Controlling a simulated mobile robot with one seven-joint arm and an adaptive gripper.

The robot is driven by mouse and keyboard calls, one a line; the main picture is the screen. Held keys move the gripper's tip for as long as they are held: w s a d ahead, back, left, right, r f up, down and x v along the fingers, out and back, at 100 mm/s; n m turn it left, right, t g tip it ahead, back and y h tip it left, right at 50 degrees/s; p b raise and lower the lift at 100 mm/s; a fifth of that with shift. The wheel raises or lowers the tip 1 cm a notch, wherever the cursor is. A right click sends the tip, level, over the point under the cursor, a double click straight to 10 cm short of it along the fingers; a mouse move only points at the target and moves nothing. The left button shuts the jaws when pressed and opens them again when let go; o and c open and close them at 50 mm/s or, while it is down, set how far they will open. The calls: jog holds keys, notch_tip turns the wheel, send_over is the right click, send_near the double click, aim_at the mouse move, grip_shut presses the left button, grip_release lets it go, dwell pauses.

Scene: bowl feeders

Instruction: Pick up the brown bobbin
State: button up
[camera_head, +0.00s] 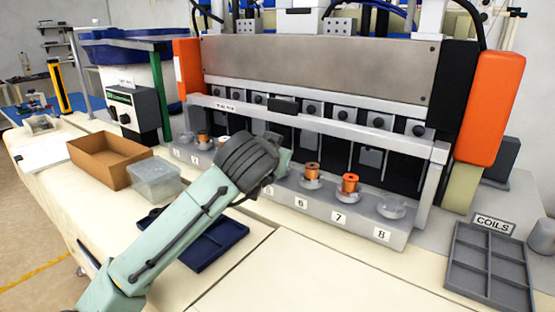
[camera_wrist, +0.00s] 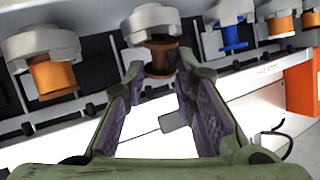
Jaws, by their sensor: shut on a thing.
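The brown bobbin (camera_wrist: 160,60) sits between my fingertips in the wrist view, just against the pale round holder (camera_wrist: 152,22). My gripper (camera_wrist: 160,76) has one finger on each side of it and is shut on it. In the head view my arm and wrist cover the middle of the feeder row, so the fingertips and the brown bobbin are hidden there.
Copper-coloured bobbins stand at positions 6 (camera_head: 312,170) and 7 (camera_head: 350,183); holder 8 (camera_head: 391,207) is empty. A blue bobbin (camera_wrist: 234,35) is beside the brown one. A grey COILS tray (camera_head: 482,262), cardboard box (camera_head: 110,160) and clear bin (camera_head: 154,180) stand on the bench.

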jog(key=shift+r, duration=0.1)
jog(key=shift+c, duration=0.4)
jog(key=shift+r, duration=0.2)
notch_tip(320, 180, up, 3)
jog(key=shift+s+a+f+b, duration=0.1)
jog(key=shift+b, duration=0.75)
jog(key=s+a+r+b, duration=0.1)
jog(key=s+a+b, duration=0.3)
jog(key=s+a, duration=0.65)
jog(key=w+d+r+n+t+y+p, duration=0.2)
jog(key=w+d+r+n+t+p, duration=0.15)
jog(key=w+r+p, duration=0.4)
jog(key=shift+w+d+f+m+t+h+p, duration=0.35)
jog(key=shift+d+f+h, duration=0.65)
jog(key=shift+f, duration=1.05)
jog(key=shift+w+d+f+m+g+h+p, duration=0.15)
jog(key=shift+w+d+f+h, duration=0.55)
jog(key=shift+d+f, duration=0.95)
jog(key=shift+w+d+f+m+t+h+p, duration=0.1)
jog(key=shift+w+d+f+m+t+h, duration=0.5)
jog(key=shift+f, duration=1.85)
